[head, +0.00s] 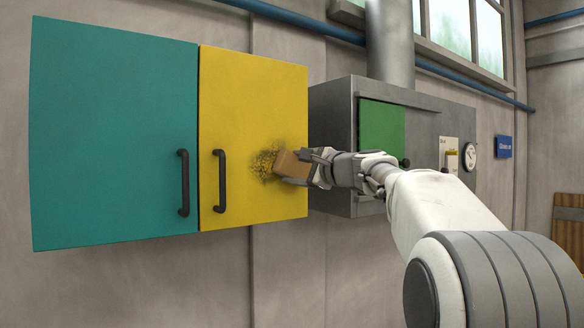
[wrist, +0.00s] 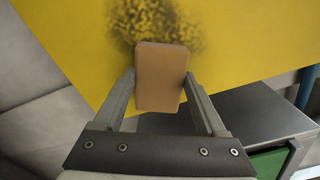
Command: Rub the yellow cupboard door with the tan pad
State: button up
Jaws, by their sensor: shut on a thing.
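The yellow cupboard door (head: 250,100) is shut, with a dark handle (head: 219,181) on its left side. A dark speckled smudge (head: 264,163) marks its lower right part; the smudge also shows in the wrist view (wrist: 155,20). My gripper (head: 303,165) is shut on the tan pad (head: 288,166), in front of the door at the right edge of the smudge. In the wrist view the pad (wrist: 161,78) sits between the two fingers, its far end over the lower part of the smudge. I cannot tell whether the pad touches the door.
A teal door (head: 110,130) with a dark handle adjoins on the left. A grey metal cabinet (head: 340,130) with a green door (head: 382,130) stands close on the right, behind my arm. Blue pipes run along the wall above.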

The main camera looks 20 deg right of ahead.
aim_at(253, 152)
jog(key=shift+r+p, duration=0.6)
jog(key=shift+r, duration=0.3)
jog(key=shift+s+a+f+b, duration=0.15)
jog(key=shift+a+b, duration=0.1)
jog(key=shift+a, duration=0.25)
jog(key=shift+s+a+b, duration=0.15)
jog(key=shift+a+b, duration=0.1)
jog(key=shift+a, duration=0.25)
jog(key=shift+s+a+b, duration=0.25)
jog(key=shift+s+a, duration=0.25)
jog(key=shift+a, duration=1)
jog(key=shift+s+a+b, duration=0.3)
jog(key=shift+s+a, duration=0.15)
jog(key=shift+a, duration=1)
jog(key=shift+s+a+b, duration=0.25)
jog(key=shift+s+a, duration=0.25)
jog(key=shift+a, duration=1)
jog(key=shift+r+p, duration=0.95)
jog(key=shift+r, duration=0.15)
jog(key=shift+w+d+f, duration=0.1)
jog(key=shift+w+d, duration=0.05)
jog(key=shift+d, duration=0.35)
jog(key=shift+w+d+f, duration=0.1)
jog(key=shift+w+d, duration=0.05)
jog(key=shift+d, duration=0.3)
jog(key=w+d, duration=0.3)
jog(key=d, duration=0.6)
jog(key=shift+s, duration=0.1)
